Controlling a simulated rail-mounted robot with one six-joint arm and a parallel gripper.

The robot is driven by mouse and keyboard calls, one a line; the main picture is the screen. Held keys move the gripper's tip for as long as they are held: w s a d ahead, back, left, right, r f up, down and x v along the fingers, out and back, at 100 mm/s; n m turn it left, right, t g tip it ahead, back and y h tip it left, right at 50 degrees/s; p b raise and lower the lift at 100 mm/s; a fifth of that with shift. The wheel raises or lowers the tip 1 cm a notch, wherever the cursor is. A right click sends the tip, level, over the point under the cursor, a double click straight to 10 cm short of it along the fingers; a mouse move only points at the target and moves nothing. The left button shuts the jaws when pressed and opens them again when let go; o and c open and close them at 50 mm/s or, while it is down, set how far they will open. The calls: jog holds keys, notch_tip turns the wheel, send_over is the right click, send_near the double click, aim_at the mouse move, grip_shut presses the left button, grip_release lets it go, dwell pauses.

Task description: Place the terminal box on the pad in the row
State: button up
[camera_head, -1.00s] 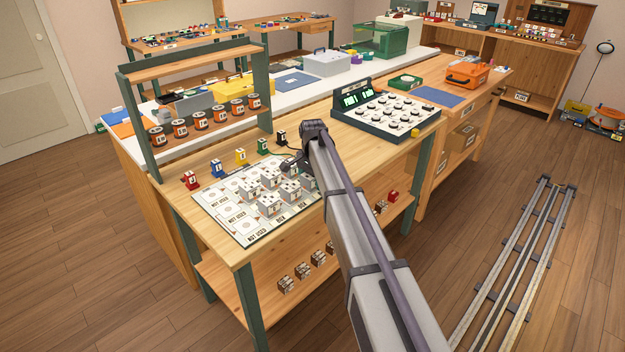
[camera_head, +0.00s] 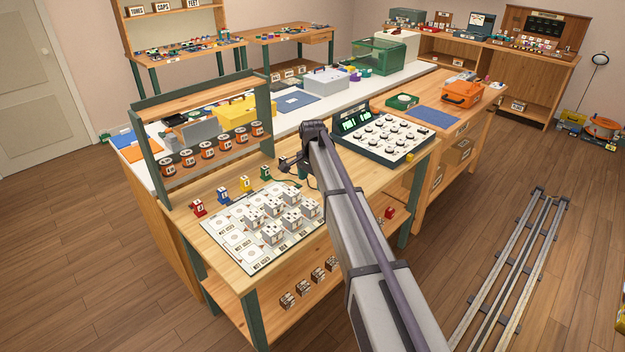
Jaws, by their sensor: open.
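A white mat (camera_head: 226,232) with printed pads in rows lies on the near wooden bench. Several grey-white boxes with dark marks (camera_head: 272,233) stand on its right part; the left pads look bare. I cannot tell which one is the terminal box. Small coloured blocks stand in a line behind the mat: red (camera_head: 198,208), blue (camera_head: 223,196), yellow (camera_head: 246,185) and green (camera_head: 266,173). My gripper (camera_head: 288,165) is open, small and dark, above the bench near the mat's back right corner. My arm hides part of the bench right of the mat.
A rack with orange spools (camera_head: 211,146) stands at the bench's back left. Small boxes (camera_head: 302,290) sit on the lower shelf. Floor rails (camera_head: 510,260) lie at right.

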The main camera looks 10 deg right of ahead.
jog(key=s+n, duration=1.1)
jog(key=s, duration=2.6)
jog(key=shift+r, duration=0.15)
jog(key=shift+w, duration=0.1)
